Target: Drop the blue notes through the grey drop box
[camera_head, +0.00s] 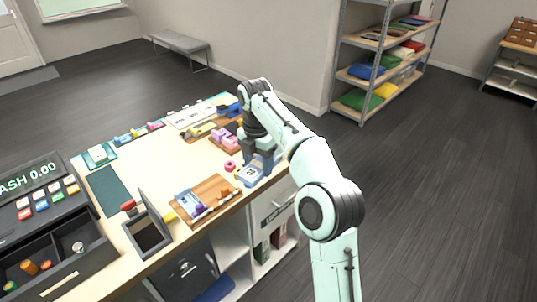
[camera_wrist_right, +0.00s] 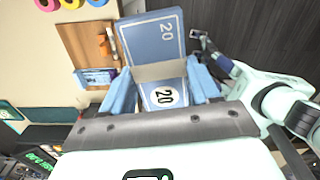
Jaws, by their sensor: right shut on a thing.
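The blue notes (camera_head: 252,176) are a bundle with a pale band, near the table's front edge. In the right wrist view the bundle (camera_wrist_right: 152,40) shows "20" on both sides of the band. My right gripper (camera_head: 260,160) reaches down from above and is shut on it. The wrist view shows its blue fingers (camera_wrist_right: 163,92) on either side of the near end. A grey open-topped box (camera_head: 133,235), which looks like the drop box, stands apart to the left. In the wrist view, a dark arm end (camera_wrist_right: 204,42) seems to be my left gripper; its jaws are unclear.
A wooden board (camera_head: 218,184) with small items lies between the notes and the grey box. A dark green mat (camera_head: 108,187) lies behind the box.

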